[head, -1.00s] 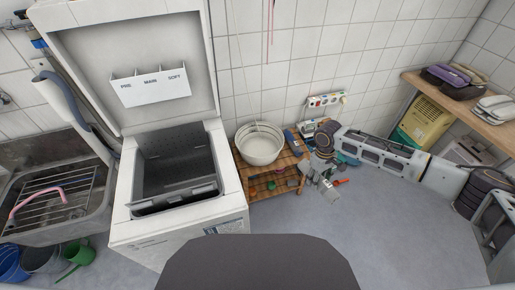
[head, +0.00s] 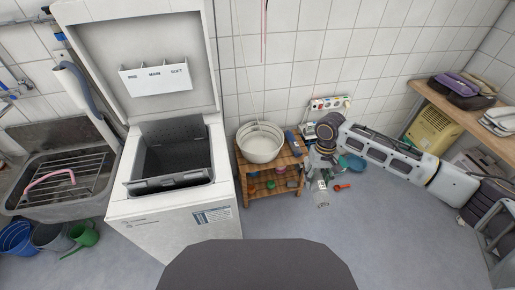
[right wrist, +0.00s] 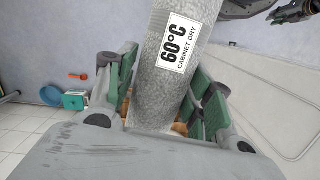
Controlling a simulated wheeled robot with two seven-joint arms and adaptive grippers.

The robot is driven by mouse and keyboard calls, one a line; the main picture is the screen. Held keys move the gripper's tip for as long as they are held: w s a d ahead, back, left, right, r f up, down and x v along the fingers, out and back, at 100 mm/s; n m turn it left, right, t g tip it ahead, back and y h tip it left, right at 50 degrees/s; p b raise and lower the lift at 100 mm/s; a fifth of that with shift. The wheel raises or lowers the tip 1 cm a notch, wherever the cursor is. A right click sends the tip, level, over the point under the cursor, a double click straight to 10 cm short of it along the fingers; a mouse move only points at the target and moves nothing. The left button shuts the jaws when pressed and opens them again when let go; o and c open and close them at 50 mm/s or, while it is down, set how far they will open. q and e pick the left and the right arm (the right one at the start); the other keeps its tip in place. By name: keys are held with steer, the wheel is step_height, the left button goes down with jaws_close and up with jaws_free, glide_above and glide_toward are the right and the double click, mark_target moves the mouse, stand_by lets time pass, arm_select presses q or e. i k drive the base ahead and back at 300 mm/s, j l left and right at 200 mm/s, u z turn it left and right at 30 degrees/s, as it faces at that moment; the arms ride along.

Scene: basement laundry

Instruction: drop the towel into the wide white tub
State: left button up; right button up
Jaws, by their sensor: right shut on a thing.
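The towel is a grey speckled roll (right wrist: 172,75) with a white "60°C CABINET DRY" label, filling the middle of the right wrist view. My right gripper (right wrist: 165,100) is shut on it, green pads on both sides. In the head view my right gripper (head: 318,168) is right of the wooden stand, with the pale towel (head: 321,196) hanging below it. The wide white tub (head: 261,147) stands upright on the stand, left of the gripper and apart from it. What seems to be my left gripper (right wrist: 292,13) shows at the top right of the wrist view; its jaws are unclear.
The wooden stand (head: 247,170) has small things on its lower shelf. An open-lidded white washer (head: 175,225) stands left of it. A red scoop (right wrist: 78,76) and blue dish (right wrist: 52,95) are near the gripper. A wall shelf (head: 450,107) is at right. Front floor is clear.

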mark_target(261, 149)
steer(key=k+l+u, duration=0.2)
steer(key=l, duration=0.25)
steer(key=l+u, duration=0.2)
steer(key=l, duration=0.25)
steer(key=l+u, duration=0.3)
steer(key=l, duration=0.55)
steer(key=i+l+u, duration=0.15)
steer(key=l, duration=0.15)
steer(key=i+l+u, duration=0.15)
steer(key=l, duration=0.15)
steer(key=i+l+u, duration=0.15)
steer(key=l, duration=0.15)
steer(key=i+l+u, duration=0.3)
steer(key=l, duration=0.25)
steer(key=i+l+u, duration=0.1)
steer(key=i, duration=0.65)
